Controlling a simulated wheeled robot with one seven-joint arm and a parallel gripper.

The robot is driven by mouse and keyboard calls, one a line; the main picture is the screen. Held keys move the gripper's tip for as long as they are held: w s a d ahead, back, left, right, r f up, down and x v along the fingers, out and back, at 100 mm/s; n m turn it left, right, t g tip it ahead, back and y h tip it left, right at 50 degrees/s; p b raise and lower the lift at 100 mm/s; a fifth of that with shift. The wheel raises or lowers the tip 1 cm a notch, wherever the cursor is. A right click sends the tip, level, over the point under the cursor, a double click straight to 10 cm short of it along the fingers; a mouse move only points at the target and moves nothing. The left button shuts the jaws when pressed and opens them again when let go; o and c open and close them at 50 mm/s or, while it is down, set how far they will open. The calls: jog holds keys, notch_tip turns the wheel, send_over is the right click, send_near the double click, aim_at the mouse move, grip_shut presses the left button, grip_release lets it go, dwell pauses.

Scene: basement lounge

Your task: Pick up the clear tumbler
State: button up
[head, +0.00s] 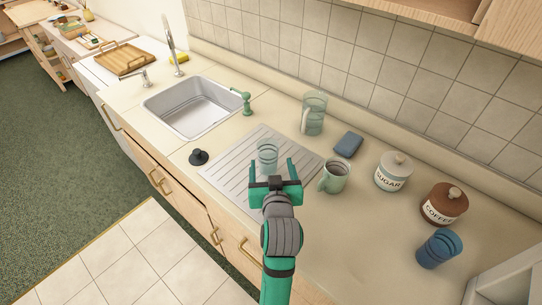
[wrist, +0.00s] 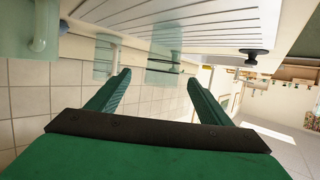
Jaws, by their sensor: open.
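The clear tumbler (head: 267,150) stands upright on the grey ribbed drainboard (head: 240,165), right of the sink. My gripper (head: 272,164) is open and reaches toward it, with one finger to each side of its near side in the head view. In the wrist view, which looks upside down, the tumbler (wrist: 165,62) shows faintly beyond and between the open fingertips (wrist: 158,77). I cannot tell whether the fingers touch the glass. Nothing is held.
A green mug (head: 335,176) stands close right of my gripper. A black stopper (head: 198,157) is left, the sink (head: 192,106) beyond. Canisters (head: 394,172) and a blue cup (head: 438,248) stand farther right.

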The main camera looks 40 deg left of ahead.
aim_at(267, 146)
jog(key=x, duration=0.3)
jog(key=shift+a+r+x, duration=0.1)
jog(key=shift+a+x, duration=0.05)
jog(key=shift+x, duration=1.15)
jog(key=shift+a+r+x, duration=0.15)
jog(key=shift+x, duration=1.15)
jog(key=shift+s, duration=0.15)
jog(key=c, duration=1.2)
jog(key=shift+c, duration=0.7)
jog(key=shift+r, duration=0.15)
